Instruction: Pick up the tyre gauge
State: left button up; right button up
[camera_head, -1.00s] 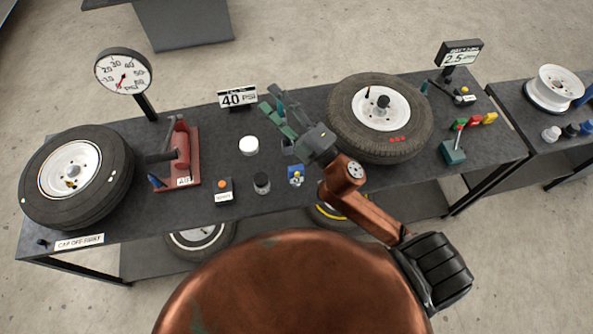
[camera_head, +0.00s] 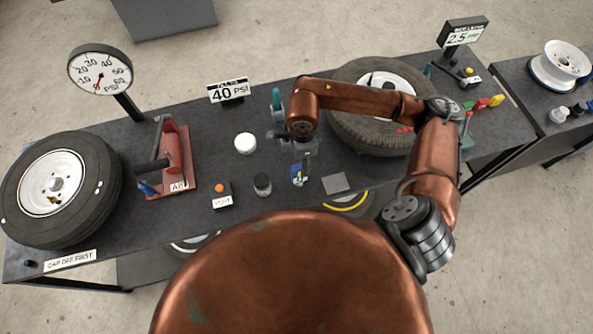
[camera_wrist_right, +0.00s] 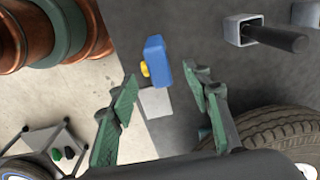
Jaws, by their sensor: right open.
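A small blue piece with a yellow knob (camera_head: 298,177), which I take for the tyre gauge, stands near the front edge of the bench. It also shows in the right wrist view (camera_wrist_right: 157,62), beyond and between my fingertips. My right gripper (camera_head: 299,160) points down over it; its green fingers (camera_wrist_right: 160,82) are open, one on each side of the blue piece in that view, with nothing held. Contact between fingers and piece does not show. My left gripper is not in view.
A grey square pad (camera_head: 336,182) lies right of the blue piece. A black jar (camera_head: 262,185) and white cap (camera_head: 245,143) stand left. A large tyre (camera_head: 350,130) lies behind my right forearm. A grey holder (camera_wrist_right: 241,30) with a dark rod stands nearby.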

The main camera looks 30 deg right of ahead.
aim_at(300, 178)
notch_tip(300, 178, down, 5)
jog(key=b, duration=0.3)
jog(key=shift+s+r, duration=0.1)
jog(key=shift+f, duration=0.45)
notch_tip(300, 178, down, 2)
jog(key=shift+f, duration=0.1)
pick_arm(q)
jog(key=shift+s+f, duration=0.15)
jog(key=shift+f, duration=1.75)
pick_arm(e)
jog(key=shift+a+f, duration=0.2)
jog(key=shift+f, duration=2.4)
grip_shut()
